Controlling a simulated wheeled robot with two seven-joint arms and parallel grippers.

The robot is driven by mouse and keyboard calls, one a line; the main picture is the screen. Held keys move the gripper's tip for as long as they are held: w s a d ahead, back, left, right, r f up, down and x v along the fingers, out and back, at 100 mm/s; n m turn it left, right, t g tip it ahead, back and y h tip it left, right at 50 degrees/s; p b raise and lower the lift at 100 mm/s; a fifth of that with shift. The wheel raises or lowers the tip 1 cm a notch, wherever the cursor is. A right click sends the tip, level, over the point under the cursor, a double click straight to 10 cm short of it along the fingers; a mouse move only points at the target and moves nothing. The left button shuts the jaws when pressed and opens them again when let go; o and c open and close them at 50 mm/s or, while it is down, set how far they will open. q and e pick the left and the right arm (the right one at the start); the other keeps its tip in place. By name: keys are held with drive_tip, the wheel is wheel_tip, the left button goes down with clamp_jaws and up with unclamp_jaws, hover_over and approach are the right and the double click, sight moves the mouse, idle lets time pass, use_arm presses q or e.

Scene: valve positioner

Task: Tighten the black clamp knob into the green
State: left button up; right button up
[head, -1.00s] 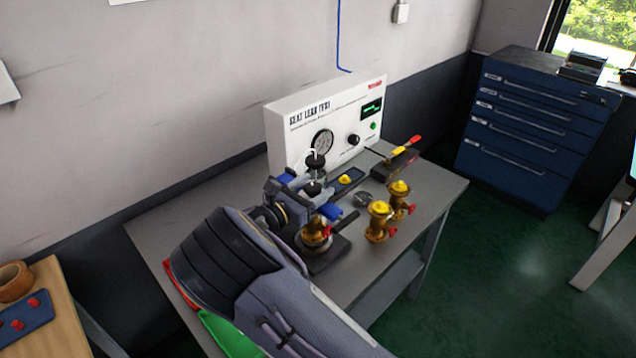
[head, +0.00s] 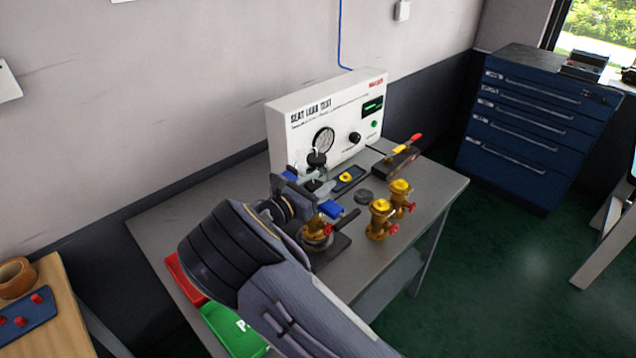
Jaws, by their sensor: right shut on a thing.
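The black clamp knob (head: 317,158) is on top of the clamp fixture, in front of the white seat leak test panel (head: 300,127). My right gripper (head: 317,181) is at the fixture, just below the knob's top, and is shut. Its hold is partly hidden by the wrist and is small in view; it appears to be on the clamp knob. A brass valve body (head: 317,232) with a red part stands upright on the dark base under the gripper. The panel has a round gauge (head: 324,140), a dark display with green marks (head: 373,107) and a green light (head: 374,124). My left gripper is out of view.
Two brass valves with yellow tops (head: 380,218) (head: 400,196) stand right of the fixture. A red-and-yellow-handled tool (head: 403,150) lies behind them. A red bin (head: 184,280) and green bin (head: 232,332) are at the front left. The grey bench's left part (head: 160,228) is clear.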

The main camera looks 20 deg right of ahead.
drive_tip(key=shift+g, duration=0.3)
drive_tip(key=m+g+h+p, duration=0.1)
drive_tip(key=m+g, duration=0.1)
drive_tip(key=g, duration=0.1)
drive_tip(key=shift+s+m+g, duration=0.1)
drive_tip(key=shift+m+g, duration=0.2)
drive_tip(key=shift+m, duration=0.1)
drive_tip(key=shift+s+m+g, duration=0.15)
drive_tip(key=shift+m+g, duration=0.6)
drive_tip(key=shift+g, duration=0.45)
drive_tip(key=shift+s+m+g, duration=0.1)
drive_tip(key=shift+m+g, duration=0.65)
drive_tip(key=shift+g, duration=0.75)
drive_tip(key=o, duration=1)
drive_tip(key=shift+c, duration=0.2)
